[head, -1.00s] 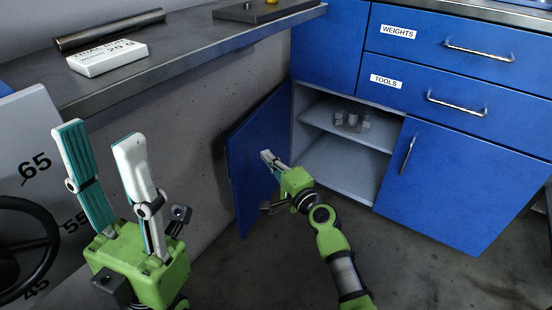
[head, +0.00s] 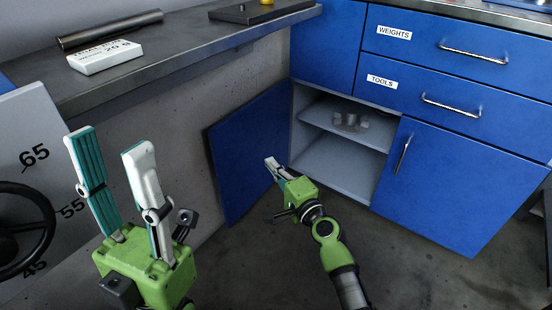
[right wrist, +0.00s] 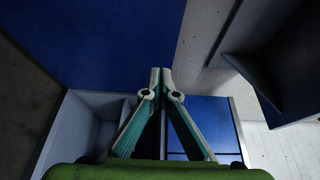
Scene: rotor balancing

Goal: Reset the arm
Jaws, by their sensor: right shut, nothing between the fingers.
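My right gripper (head: 273,164) is shut and empty in front of the open lower cabinet (head: 340,165), close to the inner side of its open blue door (head: 245,155). In the right wrist view the right gripper (right wrist: 161,72) has its fingertips together, with the blue door (right wrist: 110,35) beyond them. I cannot tell whether they touch it. My left gripper (head: 108,140) is raised at the left with its two fingers wide apart and nothing between them.
Grey metal parts (head: 350,121) stand on the cabinet's upper shelf. Above are the drawers labelled WEIGHTS (head: 455,50) and TOOLS (head: 445,100). A white box (head: 105,57) and a dark bar (head: 110,29) lie on the worktop. A black handwheel (head: 22,228) is at far left.

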